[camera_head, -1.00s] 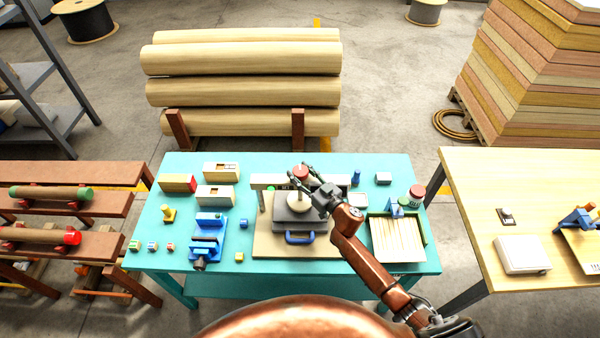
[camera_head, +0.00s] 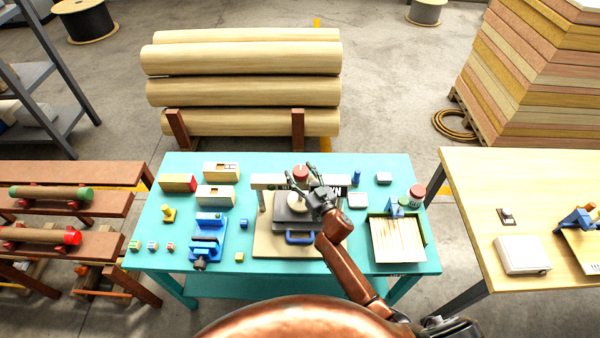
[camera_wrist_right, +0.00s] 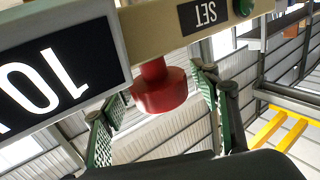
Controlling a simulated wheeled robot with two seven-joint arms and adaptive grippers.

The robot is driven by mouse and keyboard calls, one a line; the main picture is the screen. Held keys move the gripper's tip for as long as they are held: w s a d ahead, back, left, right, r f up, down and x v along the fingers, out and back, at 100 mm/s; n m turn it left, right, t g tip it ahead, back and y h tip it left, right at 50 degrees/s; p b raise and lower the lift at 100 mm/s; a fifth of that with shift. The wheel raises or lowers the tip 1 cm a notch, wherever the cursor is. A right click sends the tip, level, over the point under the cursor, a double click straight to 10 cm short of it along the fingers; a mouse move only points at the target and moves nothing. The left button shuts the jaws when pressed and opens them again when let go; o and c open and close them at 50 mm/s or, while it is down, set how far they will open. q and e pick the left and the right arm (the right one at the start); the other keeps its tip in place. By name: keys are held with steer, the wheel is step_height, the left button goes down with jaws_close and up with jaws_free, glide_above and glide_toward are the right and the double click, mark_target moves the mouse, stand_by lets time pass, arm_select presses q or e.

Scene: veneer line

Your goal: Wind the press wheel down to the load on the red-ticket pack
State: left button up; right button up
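The press (camera_head: 270,181) stands mid-table, with a pale crossbeam over a dark grey block (camera_head: 293,221) that has a blue handle (camera_head: 300,237). A red wheel or knob (camera_head: 301,171) sits at the beam; it also shows in the wrist view (camera_wrist_right: 160,90). My right gripper (camera_head: 302,179) is at the knob. In the wrist view its green-padded fingers (camera_wrist_right: 152,98) are spread either side of the knob, with visible gaps. A display (camera_wrist_right: 55,75) appears upside down and partly cut off; its full reading is not visible. I cannot make out a red ticket. My left gripper is out of view.
A blue vise (camera_head: 206,240), wooden boxes (camera_head: 216,195) and small blocks lie left of the press. A tray of strips (camera_head: 397,241) and a red-topped can (camera_head: 417,192) are at right. A SET label (camera_wrist_right: 207,12) and green button (camera_wrist_right: 243,7) are on the beam.

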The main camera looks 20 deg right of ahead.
steer(key=shift+o, duration=0.2)
steer(key=shift+s, duration=0.1)
steer(key=v, duration=1.1)
steer(key=shift+s, duration=0.4)
steer(key=shift+d, duration=0.1)
